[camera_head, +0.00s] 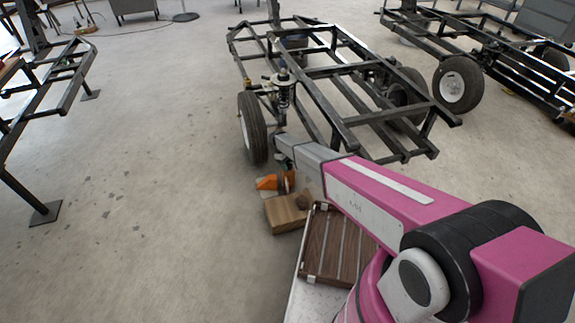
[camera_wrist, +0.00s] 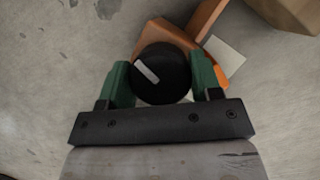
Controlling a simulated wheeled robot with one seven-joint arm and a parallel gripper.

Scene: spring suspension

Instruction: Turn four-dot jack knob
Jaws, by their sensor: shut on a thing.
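In the wrist view a round black knob (camera_wrist: 160,72) with a pale bar mark on its top sits between the green fingers of my gripper (camera_wrist: 163,80). The gripper is shut on the knob, a finger at its left and right sides. The knob is above an orange jack (camera_wrist: 205,20), partly hidden by knob and fingers. In the head view the orange jack (camera_head: 268,182) shows on the floor below the end of my arm, and the arm hides the knob. The four dots do not show in either view.
A wooden block (camera_head: 284,212) stands in front of the jack, with a dark slatted wooden piece (camera_head: 340,248) to its right. The black vehicle frame (camera_head: 345,85) with its tire (camera_head: 252,128) and spring shock (camera_head: 284,90) is just behind.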

